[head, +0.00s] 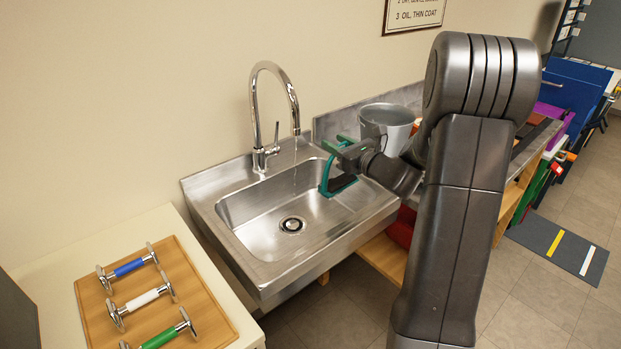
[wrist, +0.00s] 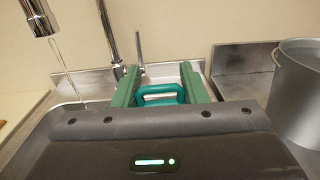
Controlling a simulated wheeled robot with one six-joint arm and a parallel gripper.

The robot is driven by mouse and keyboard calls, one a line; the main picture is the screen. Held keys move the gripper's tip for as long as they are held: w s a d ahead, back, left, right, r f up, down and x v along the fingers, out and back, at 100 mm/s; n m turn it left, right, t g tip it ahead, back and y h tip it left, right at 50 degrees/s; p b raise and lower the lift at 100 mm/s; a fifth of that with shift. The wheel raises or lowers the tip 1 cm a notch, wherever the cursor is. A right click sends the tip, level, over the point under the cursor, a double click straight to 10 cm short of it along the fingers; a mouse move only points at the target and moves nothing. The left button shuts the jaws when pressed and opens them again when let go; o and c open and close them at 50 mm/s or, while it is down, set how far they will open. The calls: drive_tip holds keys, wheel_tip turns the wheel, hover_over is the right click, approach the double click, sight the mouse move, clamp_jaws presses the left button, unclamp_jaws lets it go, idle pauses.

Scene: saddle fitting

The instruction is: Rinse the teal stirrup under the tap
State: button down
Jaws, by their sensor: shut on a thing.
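The teal stirrup (head: 327,176) is held over the right part of the sink basin (head: 262,230). My gripper (head: 338,146) is shut on it; its green fingers show on both sides of the stirrup (wrist: 162,95) in the wrist view. The chrome tap (head: 286,82) stands at the back of the sink, with its spout left of the stirrup. A thin stream of water (head: 295,170) falls from the spout into the basin. The stream also shows at the left in the wrist view (wrist: 62,68), apart from the stirrup. The stirrup's lower part is partly hidden by my gripper in the wrist view.
A grey bucket (head: 386,122) stands right of the sink. A wooden board (head: 206,296) with several coloured-grip metal pieces lies on the left counter. The basin around the drain (head: 292,225) is clear.

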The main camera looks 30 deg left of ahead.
idle(0.3)
drive_tip(key=w+d+r+p, duration=0.2)
drive_tip(key=d+r+p, duration=0.1)
drive_tip(key=d+r, duration=0.1)
drive_tip(key=shift+w+d, duration=0.15)
drive_tip(key=shift+d, duration=0.1)
idle(0.3)
idle(0.6)
